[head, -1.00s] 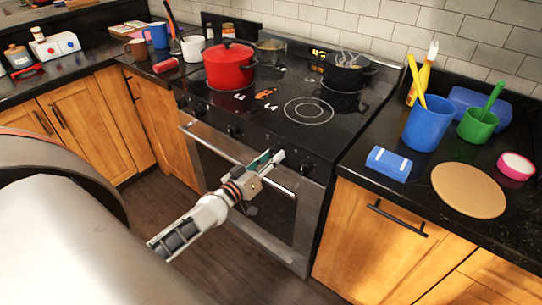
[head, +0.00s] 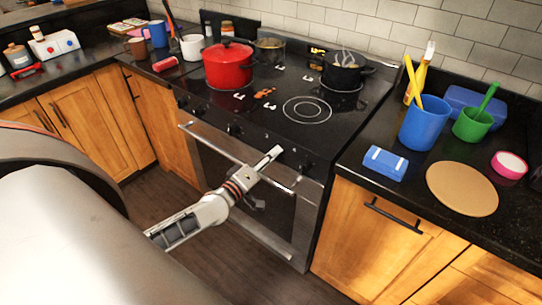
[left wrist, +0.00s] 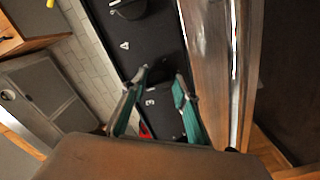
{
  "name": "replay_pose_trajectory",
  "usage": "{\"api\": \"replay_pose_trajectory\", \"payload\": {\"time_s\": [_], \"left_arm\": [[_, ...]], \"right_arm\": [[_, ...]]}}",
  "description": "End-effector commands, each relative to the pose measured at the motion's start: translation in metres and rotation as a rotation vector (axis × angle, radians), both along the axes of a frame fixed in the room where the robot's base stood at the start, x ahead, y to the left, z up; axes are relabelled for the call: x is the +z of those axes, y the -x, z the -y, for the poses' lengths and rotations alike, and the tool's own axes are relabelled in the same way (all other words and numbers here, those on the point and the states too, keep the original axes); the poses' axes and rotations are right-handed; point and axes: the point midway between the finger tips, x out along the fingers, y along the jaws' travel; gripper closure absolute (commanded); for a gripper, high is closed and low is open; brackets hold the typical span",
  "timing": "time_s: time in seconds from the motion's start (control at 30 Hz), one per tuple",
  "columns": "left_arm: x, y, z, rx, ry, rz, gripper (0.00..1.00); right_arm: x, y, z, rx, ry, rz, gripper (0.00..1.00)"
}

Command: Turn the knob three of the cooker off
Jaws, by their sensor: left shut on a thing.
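The cooker (head: 205,155) has a black glass top and a steel front with dark knobs along its front edge. My left gripper (head: 277,151) is at this edge, right of the middle. In the left wrist view the fingers of my left gripper (left wrist: 162,78) have green inner sides and reach to the dark control panel (left wrist: 122,42), beside the white mark 3 (left wrist: 150,102). The fingers are shut on knob three, which is dark and mostly hidden between the tips. The mark 4 (left wrist: 124,45) is further along. My right gripper is not in view.
A red pot (head: 228,66) and a steaming black pot (head: 345,70) stand on the cooker. The oven handle (head: 215,145) runs just below the knobs. The right counter holds a blue container (head: 425,125), a green cup (head: 472,125) and a round board (head: 462,188).

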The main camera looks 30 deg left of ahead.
Motion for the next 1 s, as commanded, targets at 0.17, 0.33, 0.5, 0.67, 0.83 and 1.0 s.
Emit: {"api": "replay_pose_trajectory", "payload": {"time_s": [0.17,0.33,0.5,0.67,0.83,1.0], "left_arm": [[0.002,-0.001,-0.001,0.003,0.014,0.003,0.92],[0.002,-0.001,-0.001,0.003,0.014,0.003,0.92],[0.002,-0.001,-0.001,0.003,0.014,0.003,0.55],[0.001,-0.001,-0.001,0.002,0.012,0.001,0.54],[0.001,0.000,-0.001,0.002,0.012,0.000,0.54],[-0.001,0.010,-0.001,0.000,0.012,-0.002,0.54]], "right_arm": [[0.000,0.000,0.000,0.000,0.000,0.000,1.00],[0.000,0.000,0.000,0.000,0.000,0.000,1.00],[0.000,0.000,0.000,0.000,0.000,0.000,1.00],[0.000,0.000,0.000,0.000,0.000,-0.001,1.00],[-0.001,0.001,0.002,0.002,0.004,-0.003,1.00],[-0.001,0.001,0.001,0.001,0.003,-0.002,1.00]]}}
